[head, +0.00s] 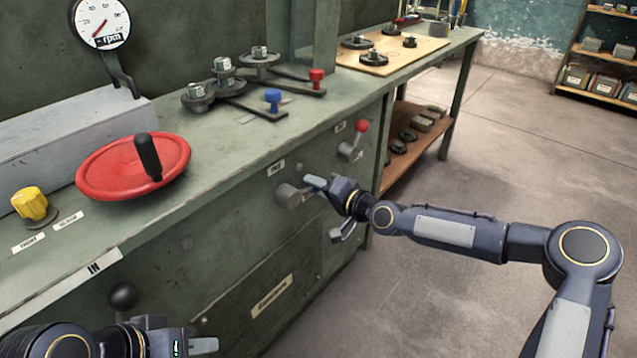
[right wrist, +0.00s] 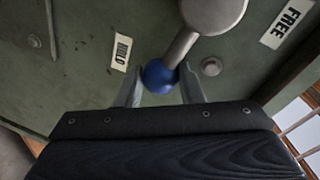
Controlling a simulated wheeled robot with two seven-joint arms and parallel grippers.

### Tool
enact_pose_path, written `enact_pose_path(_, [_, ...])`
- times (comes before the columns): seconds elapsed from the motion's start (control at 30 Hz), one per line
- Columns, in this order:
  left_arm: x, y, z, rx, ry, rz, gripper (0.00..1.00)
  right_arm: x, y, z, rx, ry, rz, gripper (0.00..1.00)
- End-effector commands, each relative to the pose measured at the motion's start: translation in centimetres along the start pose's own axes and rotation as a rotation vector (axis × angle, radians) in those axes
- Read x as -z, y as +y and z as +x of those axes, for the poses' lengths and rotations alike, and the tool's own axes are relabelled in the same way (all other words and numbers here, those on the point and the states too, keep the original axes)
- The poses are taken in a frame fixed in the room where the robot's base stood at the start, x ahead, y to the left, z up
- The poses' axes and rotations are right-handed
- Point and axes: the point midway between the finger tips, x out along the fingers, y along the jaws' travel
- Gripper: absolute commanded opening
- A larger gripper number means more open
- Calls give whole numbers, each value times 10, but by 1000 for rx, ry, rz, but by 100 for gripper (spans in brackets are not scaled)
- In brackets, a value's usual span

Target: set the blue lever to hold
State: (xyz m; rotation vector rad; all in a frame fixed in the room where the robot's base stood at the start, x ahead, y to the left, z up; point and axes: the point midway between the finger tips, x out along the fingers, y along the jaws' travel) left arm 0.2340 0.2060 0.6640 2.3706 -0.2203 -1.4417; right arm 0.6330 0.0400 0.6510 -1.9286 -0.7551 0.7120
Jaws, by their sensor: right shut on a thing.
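The blue lever's ball knob (right wrist: 160,77) sits between the fingers of my right gripper (right wrist: 162,92) in the right wrist view. Its grey shaft runs up to a round hub (right wrist: 213,12); the hub also shows in the head view (head: 289,195). The HOLD label (right wrist: 121,52) is close beside the knob; the FREE label (right wrist: 287,22) is farther off, across the shaft. In the head view my right gripper (head: 316,184) hides the knob and partly covers the HOLD label. My left gripper (head: 196,345) is low at the bottom edge, away from the lever; its opening is unclear.
A red-knobbed lever (head: 352,140) stands on the same panel, farther back. A red handwheel (head: 110,180), a yellow knob (head: 33,204) and blue (head: 272,97) and red (head: 317,77) knobbed levers are on the bench top. A black ball knob (head: 122,296) is near my left gripper. Floor at right is clear.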

Motion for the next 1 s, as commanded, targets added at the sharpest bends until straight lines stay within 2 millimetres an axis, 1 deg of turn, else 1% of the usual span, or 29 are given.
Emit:
enact_pose_path(0.03, [-1,-1,2,0,0,0,36,-3,5,1,-2,-8,34,0])
enact_pose_path(0.1, [-2,-2,4,0,0,0,36,-5,8,1,-3,-16,74,0])
enact_pose_path(0.4, [-3,-3,6,0,0,0,36,-10,13,2,-4,-38,177,0])
enact_pose_path(0.93, [-4,-3,7,0,0,0,36,-12,14,2,-5,-44,200,0])
enact_pose_path(0.97, [-4,-3,7,0,0,0,36,-12,14,2,-5,-44,201,36])
enact_pose_path(1.0, [-4,-3,7,0,0,0,36,-12,14,2,-5,-44,200,42])
